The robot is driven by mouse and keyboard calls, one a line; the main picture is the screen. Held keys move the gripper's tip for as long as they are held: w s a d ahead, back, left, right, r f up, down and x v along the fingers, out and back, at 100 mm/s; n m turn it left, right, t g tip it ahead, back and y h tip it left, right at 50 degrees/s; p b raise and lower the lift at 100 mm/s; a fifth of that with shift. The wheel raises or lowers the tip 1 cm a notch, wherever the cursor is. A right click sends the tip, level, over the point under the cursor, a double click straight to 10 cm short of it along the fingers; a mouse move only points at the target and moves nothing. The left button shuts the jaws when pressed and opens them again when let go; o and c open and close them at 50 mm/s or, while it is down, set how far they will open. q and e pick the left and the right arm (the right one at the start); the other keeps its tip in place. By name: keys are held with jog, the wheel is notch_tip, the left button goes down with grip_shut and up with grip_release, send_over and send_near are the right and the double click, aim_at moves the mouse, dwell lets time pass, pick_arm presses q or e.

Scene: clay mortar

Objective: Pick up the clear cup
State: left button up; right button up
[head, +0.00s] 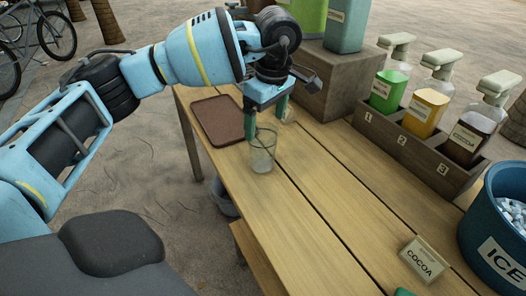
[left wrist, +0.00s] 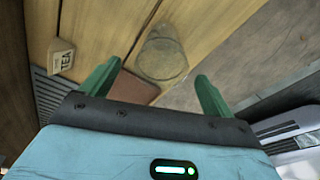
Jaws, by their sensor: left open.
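The clear cup (head: 262,155) stands upright on the wooden table near its left edge. My left gripper (head: 266,128) is open and empty, just above and behind the cup, fingers pointing down. One green finger overlaps the cup's rim in the head view; I cannot tell whether they touch. In the left wrist view the cup (left wrist: 163,58) shows beyond and between the two open fingers (left wrist: 158,72). A small green tip at the bottom edge of the head view may be my right gripper (head: 403,292); the rest of it is out of frame.
A brown tray (head: 217,120) lies left of the cup. A wooden box (head: 325,82) with dispensers stands behind. A numbered rack (head: 415,150) holds several bottles at right. An ice bucket (head: 480,225) and a cocoa sign (head: 424,258) are at front right. The table's middle is clear.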

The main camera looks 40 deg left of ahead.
aim_at(262, 141)
pick_arm(q)
jog(key=f, duration=0.4)
jog(key=a+f, duration=0.1)
jog(key=f, duration=0.1)
jog(key=shift+s+f+b, duration=0.15)
jog(key=shift+f+b, duration=0.05)
jog(key=shift+b, duration=0.15)
jog(key=shift+f, duration=0.25)
jog(key=shift+c, duration=0.2)
jog(key=c, duration=1)
jog(key=shift+r, duration=0.1)
jog(key=shift+c, duration=0.2)
